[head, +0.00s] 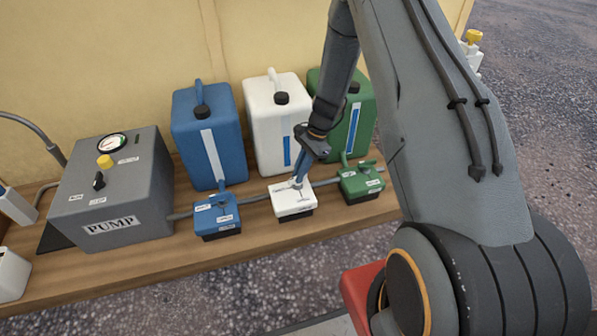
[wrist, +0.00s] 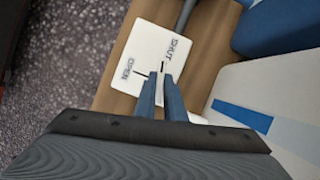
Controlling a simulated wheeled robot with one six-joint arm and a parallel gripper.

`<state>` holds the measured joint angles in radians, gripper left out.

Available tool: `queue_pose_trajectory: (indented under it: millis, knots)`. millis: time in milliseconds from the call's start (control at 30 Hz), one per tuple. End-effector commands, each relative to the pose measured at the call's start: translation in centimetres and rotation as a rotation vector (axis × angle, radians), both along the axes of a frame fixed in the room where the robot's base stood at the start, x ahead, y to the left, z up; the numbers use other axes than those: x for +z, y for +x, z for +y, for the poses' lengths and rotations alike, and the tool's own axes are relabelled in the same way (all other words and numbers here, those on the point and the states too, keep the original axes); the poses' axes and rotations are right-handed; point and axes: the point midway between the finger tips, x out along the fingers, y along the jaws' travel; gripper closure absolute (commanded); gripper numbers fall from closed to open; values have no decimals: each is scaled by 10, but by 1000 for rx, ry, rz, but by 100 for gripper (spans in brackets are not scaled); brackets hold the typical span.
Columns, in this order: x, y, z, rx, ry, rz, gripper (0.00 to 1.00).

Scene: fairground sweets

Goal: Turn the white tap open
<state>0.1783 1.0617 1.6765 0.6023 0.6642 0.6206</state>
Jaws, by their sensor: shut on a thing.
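The white tap (head: 291,207) sits on the wooden bench between the blue tap (head: 217,216) and the green tap (head: 361,183). My gripper (head: 297,182) reaches down onto its top. In the wrist view, the two blue fingers (wrist: 163,92) are close together over the white tap's plate (wrist: 143,52), shut on its handle. The plate carries the words OPEN and SHUT with two short dark marks near the fingertips. I cannot tell exactly which mark the handle lines up with.
Blue (head: 208,135), white (head: 277,123) and green (head: 345,115) canisters stand behind the taps. A grey pump box (head: 115,195) with a gauge and yellow knob stands left. A grey pipe links pump and taps. The bench front (head: 140,268) is bare.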

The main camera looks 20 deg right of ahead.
Motion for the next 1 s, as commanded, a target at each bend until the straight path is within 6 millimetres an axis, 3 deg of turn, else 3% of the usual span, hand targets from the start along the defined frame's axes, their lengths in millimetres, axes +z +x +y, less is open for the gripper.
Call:
queue_pose_trajectory:
  millis: [1000]
  knots:
    - [1, 7, 3, 963, -4, -3, 100]
